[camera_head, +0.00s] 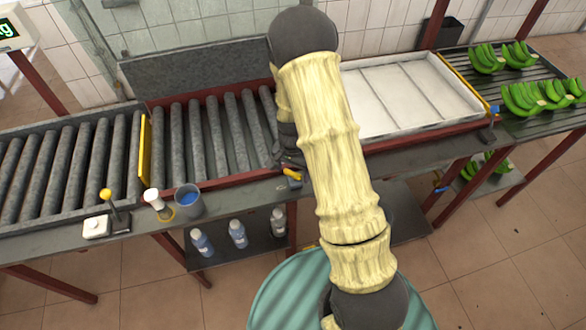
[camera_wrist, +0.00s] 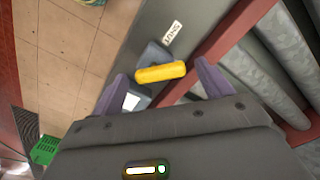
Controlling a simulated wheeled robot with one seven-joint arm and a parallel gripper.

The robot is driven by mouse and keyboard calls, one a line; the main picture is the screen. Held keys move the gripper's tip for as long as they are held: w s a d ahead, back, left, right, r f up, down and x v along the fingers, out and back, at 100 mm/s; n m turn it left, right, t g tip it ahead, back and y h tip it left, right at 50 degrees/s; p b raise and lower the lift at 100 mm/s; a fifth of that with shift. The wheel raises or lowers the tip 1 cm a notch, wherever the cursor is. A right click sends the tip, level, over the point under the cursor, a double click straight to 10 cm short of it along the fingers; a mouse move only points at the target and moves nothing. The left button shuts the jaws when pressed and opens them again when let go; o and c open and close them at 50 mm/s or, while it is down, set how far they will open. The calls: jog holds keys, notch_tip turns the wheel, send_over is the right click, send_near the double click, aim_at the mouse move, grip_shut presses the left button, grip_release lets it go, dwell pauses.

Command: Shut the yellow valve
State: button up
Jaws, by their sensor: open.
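The yellow valve handle (camera_wrist: 161,72) shows in the wrist view, set on a grey-blue body (camera_wrist: 152,56) on the grey table edge. A small label (camera_wrist: 172,33) sits just beyond it. The handle also shows in the head view (camera_head: 292,173), at the table's front edge beside my arm. My gripper (camera_wrist: 162,82) is open, one purple finger on each side of the handle's near side. I cannot tell whether either finger touches it. In the head view my arm hides most of my gripper (camera_head: 289,162).
A grey roller conveyor (camera_head: 75,160) runs along the table, with a yellow upright plate (camera_head: 144,148) across it. A yellow-knobbed lever (camera_head: 106,195) and a blue cup (camera_head: 188,200) stand left. A white tray (camera_head: 410,95) lies right, with green bananas (camera_head: 485,58) beyond. Bottles (camera_head: 237,233) stand below.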

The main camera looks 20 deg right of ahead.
jog(key=c, duration=1)
jog(key=shift+n, duration=0.3)
jog(key=n+b, duration=0.1)
jog(key=n, duration=0.2)
jog(key=shift+a+n, duration=0.1)
jog(key=shift+n, duration=0.3)
jog(key=n+b, duration=0.1)
jog(key=n, duration=0.3)
jog(key=shift+s, duration=0.2)
jog(key=o, duration=1)
